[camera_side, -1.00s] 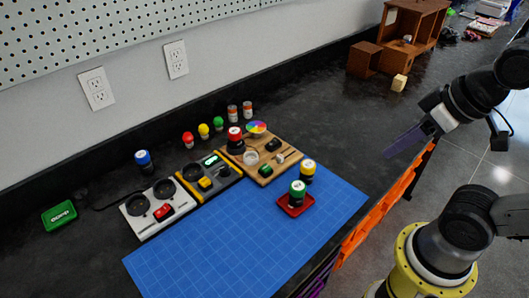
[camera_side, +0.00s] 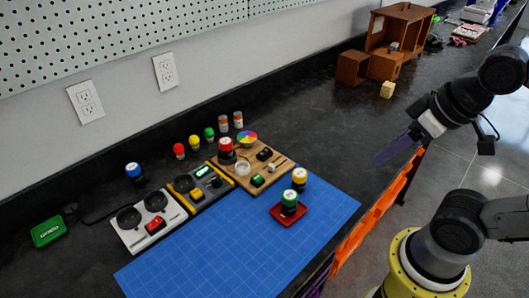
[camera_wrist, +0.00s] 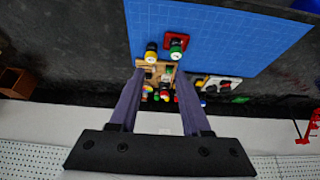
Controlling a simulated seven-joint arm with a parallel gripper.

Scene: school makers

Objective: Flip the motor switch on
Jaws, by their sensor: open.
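A wooden board (camera_side: 245,176) in the side view carries a multicoloured disc (camera_side: 247,138), a green rocker switch (camera_side: 257,180), a small light toggle-like part (camera_side: 271,169) and black parts. No readable label shows which switch is the motor's, and the switch positions are too small to tell. My gripper (camera_side: 388,156) is at the right, above the bench edge, well apart from the board. In the wrist view my gripper (camera_wrist: 159,72) is open and empty. The wooden board (camera_wrist: 141,68) shows between and beyond its fingers, partly hidden by them.
A blue mat (camera_side: 225,250) lies in front, with a green-topped jar (camera_side: 289,200) on a red tray and a yellow-topped jar (camera_side: 299,178). The bench right of the board is clear.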

